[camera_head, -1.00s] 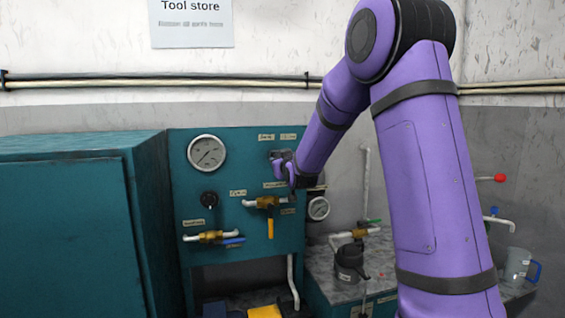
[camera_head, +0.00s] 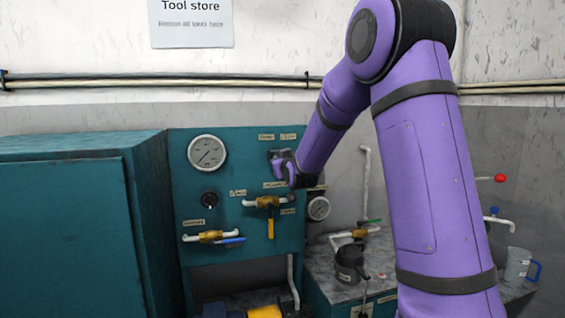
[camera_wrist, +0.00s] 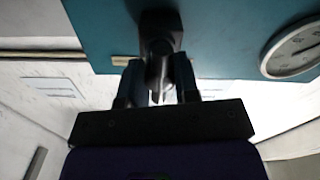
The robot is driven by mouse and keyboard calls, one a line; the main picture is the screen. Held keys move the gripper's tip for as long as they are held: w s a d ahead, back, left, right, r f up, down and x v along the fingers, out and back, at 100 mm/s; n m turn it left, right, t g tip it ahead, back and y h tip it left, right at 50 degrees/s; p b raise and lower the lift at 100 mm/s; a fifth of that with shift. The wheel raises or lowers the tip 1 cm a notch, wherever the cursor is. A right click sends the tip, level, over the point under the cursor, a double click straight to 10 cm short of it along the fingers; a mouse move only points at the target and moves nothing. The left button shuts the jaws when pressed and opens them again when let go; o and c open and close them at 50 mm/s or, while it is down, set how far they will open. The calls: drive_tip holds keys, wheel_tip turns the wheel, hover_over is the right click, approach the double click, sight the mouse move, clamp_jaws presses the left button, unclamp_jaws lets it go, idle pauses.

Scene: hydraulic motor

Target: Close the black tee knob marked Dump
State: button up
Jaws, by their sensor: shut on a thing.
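My gripper (camera_wrist: 160,85) is shut on a dark knob (camera_wrist: 160,28) on the teal panel. In the wrist view its two fingers stand on either side of a grey part of the knob, and the lower part of the knob is hidden between them. My wrist hides most of the knob there. The label lettering is too small to read.
A round gauge (camera_head: 207,153) and a small black knob (camera_head: 209,199) are left on the panel. Brass valves with a yellow handle (camera_head: 271,228) and a blue handle (camera_head: 232,240) sit lower.

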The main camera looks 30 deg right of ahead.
drive_tip(key=shift+m, duration=0.5)
drive_tip(key=m, duration=0.7)
drive_tip(key=shift+m, duration=0.3)
drive_tip(key=m, duration=0.4)
drive_tip(key=shift+m, duration=2.5)
drive_tip(key=shift+f, duration=0.1)
drive_tip(key=o, duration=0.9)
drive_tip(key=shift+o, duration=0.2)
